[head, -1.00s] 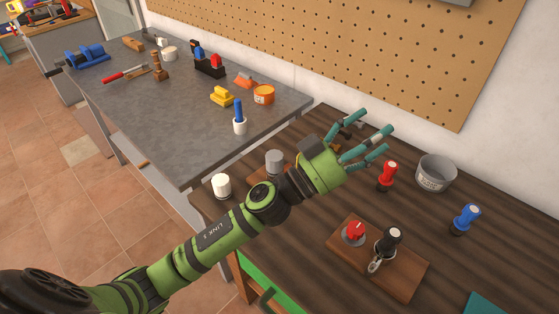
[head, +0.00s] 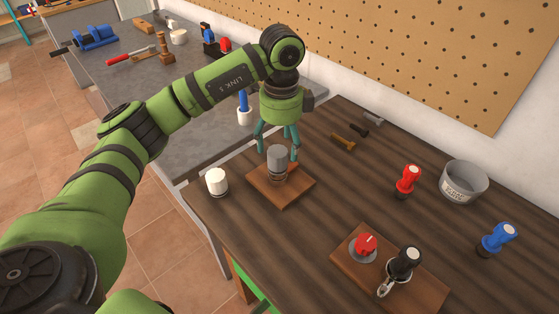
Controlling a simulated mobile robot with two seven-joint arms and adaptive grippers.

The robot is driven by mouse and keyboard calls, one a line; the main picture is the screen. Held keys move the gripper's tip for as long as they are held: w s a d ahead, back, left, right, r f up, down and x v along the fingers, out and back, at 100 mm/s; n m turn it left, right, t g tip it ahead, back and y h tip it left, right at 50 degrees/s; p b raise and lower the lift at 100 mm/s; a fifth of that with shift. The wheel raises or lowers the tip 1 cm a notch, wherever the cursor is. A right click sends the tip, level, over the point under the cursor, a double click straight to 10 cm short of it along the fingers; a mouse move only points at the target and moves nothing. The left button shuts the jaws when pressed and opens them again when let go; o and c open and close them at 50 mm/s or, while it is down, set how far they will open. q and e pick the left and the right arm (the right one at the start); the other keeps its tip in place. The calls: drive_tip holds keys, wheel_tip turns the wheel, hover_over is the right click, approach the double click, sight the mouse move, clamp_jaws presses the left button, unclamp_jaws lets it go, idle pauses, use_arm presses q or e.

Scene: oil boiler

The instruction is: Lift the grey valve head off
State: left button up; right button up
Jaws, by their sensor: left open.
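The grey valve head (head: 278,157) is a grey cylinder. It sits upright on a metallic base on a small square wooden block (head: 293,196) on the dark wooden table. My left gripper (head: 277,150) points down above and around the valve head, with its teal fingers spread open. One finger is left of the head and another is close on its right. I cannot tell whether any finger touches it. My right gripper is not in view.
A white cylinder (head: 216,181) stands left of the block. A wooden board (head: 412,288) with a red knob (head: 365,244) and a black-handled part (head: 405,262) lies at front right. The table's middle is clear.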

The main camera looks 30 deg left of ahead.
sight(277, 161)
use_arm(q)
drive_tip(key=shift+s+f+p, duration=0.15)
drive_tip(key=shift+f+p, duration=0.4)
drive_tip(key=shift+f, duration=0.15)
drive_tip(key=f, duration=0.1)
drive_tip(key=f+p, duration=0.1)
drive_tip(key=f, duration=0.1)
drive_tip(key=f+p, duration=0.1)
drive_tip(key=shift+a+f, duration=0.3)
drive_tip(key=shift+a, duration=0.05)
drive_tip(key=shift+f, duration=0.2)
drive_tip(key=c, duration=1.3)
drive_tip(key=shift+c, duration=0.2)
drive_tip(key=shift+r, duration=0.15)
